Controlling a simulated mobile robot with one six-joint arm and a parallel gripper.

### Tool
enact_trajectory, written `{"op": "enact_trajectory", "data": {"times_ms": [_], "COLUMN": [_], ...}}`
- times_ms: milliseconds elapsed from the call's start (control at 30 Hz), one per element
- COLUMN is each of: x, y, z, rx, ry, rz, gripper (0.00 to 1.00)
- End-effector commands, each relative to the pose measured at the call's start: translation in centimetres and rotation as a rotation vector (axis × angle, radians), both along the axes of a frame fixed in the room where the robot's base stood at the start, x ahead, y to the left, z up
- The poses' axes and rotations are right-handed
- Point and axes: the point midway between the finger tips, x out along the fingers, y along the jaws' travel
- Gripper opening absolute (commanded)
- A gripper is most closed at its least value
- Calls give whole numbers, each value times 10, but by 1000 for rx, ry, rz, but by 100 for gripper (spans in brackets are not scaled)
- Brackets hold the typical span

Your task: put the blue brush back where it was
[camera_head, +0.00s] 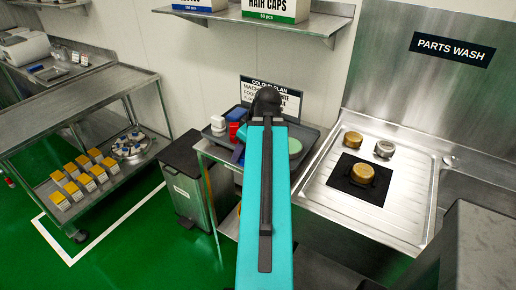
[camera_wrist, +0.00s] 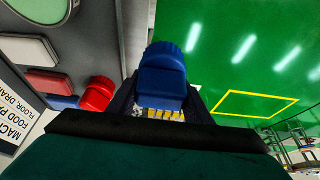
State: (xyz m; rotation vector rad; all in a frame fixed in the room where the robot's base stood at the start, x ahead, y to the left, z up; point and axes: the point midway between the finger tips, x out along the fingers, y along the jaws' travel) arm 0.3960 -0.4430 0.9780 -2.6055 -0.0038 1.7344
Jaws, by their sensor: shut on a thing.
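The blue brush (camera_wrist: 162,75) is in the middle of the wrist view, between the dark fingers of my gripper (camera_wrist: 160,103). My gripper is shut on it. Pale bristles show at its near side. Behind the brush the wrist view shows a grey tray edge on the left and green floor on the right. A grey tray (camera_head: 308,137) on a side table holds coloured items. Whether the brush touches anything below is not clear.
On the tray, a red brush-like item (camera_wrist: 97,93) lies left of the held brush, near white, red and blue blocks and a pale green pad (camera_head: 295,146). A sign (camera_head: 271,92) stands behind. A bin (camera_head: 188,188) is left; a sink (camera_head: 402,205) with brass parts is right.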

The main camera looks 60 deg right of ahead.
Motion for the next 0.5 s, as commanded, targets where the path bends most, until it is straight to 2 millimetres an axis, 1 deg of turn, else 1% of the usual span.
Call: {"op": "enact_trajectory", "data": {"times_ms": [33,100,300,400,500], "x": [-12,-27,-65,-78,-85], "y": [-7,-15,-33,-38,-41], "z": [0,-1,-1,-1,-1], "rx": [0,-1,-5,-8,-9], "ry": [-1,-4,-7,-9,-10], "rz": [-5,-5,-6,-5,-3], "gripper": [21,21,21,21,21]}}
